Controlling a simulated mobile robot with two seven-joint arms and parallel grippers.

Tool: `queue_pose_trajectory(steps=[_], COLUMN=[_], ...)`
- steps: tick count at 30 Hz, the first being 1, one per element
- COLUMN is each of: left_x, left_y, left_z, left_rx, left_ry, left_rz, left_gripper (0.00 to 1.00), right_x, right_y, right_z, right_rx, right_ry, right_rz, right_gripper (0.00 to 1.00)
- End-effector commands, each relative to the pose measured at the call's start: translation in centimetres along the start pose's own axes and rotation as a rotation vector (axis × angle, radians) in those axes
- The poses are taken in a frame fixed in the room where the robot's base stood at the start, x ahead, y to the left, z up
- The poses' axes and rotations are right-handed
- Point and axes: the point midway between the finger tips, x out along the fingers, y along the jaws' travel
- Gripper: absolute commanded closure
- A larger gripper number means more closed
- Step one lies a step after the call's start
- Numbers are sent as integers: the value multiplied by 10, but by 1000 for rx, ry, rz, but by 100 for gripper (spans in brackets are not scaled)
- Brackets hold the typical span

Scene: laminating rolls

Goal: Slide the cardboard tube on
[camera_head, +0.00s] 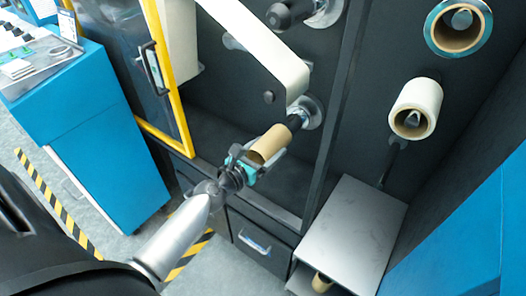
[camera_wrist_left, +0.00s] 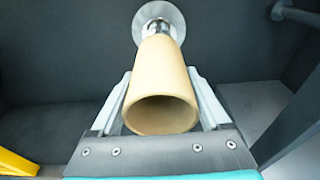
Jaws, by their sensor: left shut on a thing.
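The tan cardboard tube (camera_head: 272,141) is held by my left gripper (camera_head: 262,156), whose fingers are shut around its sides. In the left wrist view the tube (camera_wrist_left: 160,85) points away from me, with its open near end facing the camera between the fingers of the gripper (camera_wrist_left: 160,98). A dark spindle (camera_head: 295,121) with a round metal flange (camera_head: 312,112) stands out of the machine, roughly in line with the tube. The tube's far end meets the spindle's tip in the picture; whether it is around the tip is hidden. My right gripper is not in view.
A white web (camera_head: 262,45) hangs just above the spindle. A second spindle (camera_head: 288,13) sits higher. Rolls are mounted at right, one white (camera_head: 418,105). A grey shelf (camera_head: 352,225) stands lower right, with another tube (camera_head: 321,282) beneath. A yellow-framed door (camera_head: 166,75) is at left.

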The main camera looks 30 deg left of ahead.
Motion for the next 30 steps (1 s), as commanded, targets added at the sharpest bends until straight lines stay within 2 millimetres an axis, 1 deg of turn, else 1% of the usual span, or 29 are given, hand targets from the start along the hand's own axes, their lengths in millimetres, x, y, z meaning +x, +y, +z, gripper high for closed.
queue_pose_trajectory(steps=[13,30], left_x=[28,61], left_y=[0,0], left_z=[5,9], left_rx=[0,-1], left_ry=[-2,-2], left_rz=[0,0], left_gripper=[76,76], right_x=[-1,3], right_y=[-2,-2], right_z=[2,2], right_rx=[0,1], right_ry=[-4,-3], right_rz=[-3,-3], right_gripper=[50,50])
